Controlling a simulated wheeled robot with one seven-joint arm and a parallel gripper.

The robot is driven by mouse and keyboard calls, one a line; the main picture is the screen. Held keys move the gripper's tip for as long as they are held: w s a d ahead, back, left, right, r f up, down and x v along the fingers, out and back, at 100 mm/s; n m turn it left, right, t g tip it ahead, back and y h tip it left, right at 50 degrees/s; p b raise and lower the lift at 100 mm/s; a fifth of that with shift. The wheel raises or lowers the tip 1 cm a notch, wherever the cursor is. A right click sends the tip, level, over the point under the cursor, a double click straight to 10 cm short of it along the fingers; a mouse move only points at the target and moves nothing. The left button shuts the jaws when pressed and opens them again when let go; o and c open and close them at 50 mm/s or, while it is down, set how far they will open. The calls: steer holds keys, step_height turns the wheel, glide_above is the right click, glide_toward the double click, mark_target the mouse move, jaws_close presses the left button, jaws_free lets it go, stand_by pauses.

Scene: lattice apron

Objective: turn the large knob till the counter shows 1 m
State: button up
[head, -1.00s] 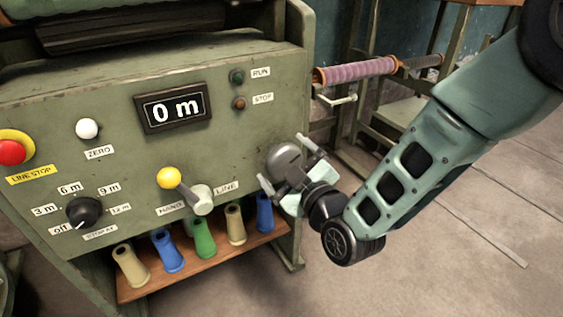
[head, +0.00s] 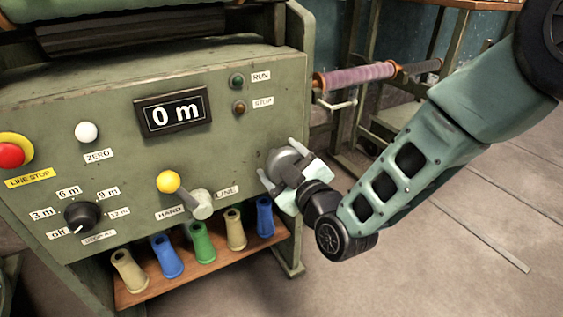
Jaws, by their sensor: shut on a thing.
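The large knob (head: 284,158) is a grey round knob on the right side of the green machine's front panel. My gripper (head: 285,165) is at the knob, its two fingers on either side of it, shut on it. My gripper hides part of the knob. The counter (head: 174,112) is a dark framed display above and to the left, and it reads 0 m.
A yellow-tipped lever (head: 169,183) stands left of my gripper. A black selector dial (head: 82,216), a white button (head: 86,132) and a red stop button (head: 11,154) lie further left. Several coloured spools stand on a wooden shelf (head: 185,275) below. A roller with a crank (head: 355,76) is behind.

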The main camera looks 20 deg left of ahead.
steer(key=m, duration=0.7)
steer(key=shift+m, duration=0.4)
steer(key=m+p, duration=0.1)
steer(key=m, duration=0.5)
steer(key=shift+s+m, duration=0.1)
steer(key=shift+m, duration=0.2)
steer(key=o, duration=1)
